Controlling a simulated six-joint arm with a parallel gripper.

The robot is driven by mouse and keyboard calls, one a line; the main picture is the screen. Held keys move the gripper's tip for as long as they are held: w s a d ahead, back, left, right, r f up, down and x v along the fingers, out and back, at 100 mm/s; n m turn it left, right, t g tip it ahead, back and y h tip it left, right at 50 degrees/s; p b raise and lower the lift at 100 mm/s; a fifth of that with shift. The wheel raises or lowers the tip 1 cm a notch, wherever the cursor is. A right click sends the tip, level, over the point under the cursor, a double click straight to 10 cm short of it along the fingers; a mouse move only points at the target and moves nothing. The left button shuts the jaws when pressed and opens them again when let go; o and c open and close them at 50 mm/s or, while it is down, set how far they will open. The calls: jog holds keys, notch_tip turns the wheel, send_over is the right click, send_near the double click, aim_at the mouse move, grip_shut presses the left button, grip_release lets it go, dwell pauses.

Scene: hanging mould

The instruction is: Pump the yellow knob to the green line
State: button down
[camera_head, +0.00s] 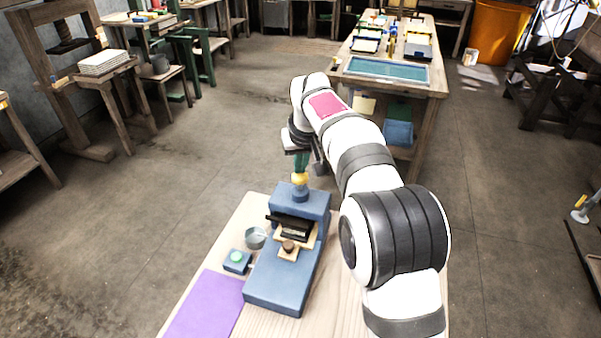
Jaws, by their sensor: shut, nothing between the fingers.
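The yellow knob (300,179) sits on top of the blue press (272,284) on the near bench. My gripper (301,168) points down right above the knob, its fingers shut with nothing between them. I cannot tell whether the fingertips touch the knob. My gripper and wrist cover part of the area above the knob. A green line cannot be made out on the press from this view.
A small blue box with a green button (237,257), a grey cup (255,238) and a purple mat (207,305) lie left of the press on the pale bench (340,318). A wooden table (437,85) stands behind my arm.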

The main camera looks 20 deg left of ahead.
jog(key=shift+r, duration=0.3)
jog(key=shift+f, duration=0.1)
jog(key=shift+f, duration=1.2)
jog(key=shift+r, duration=4.05)
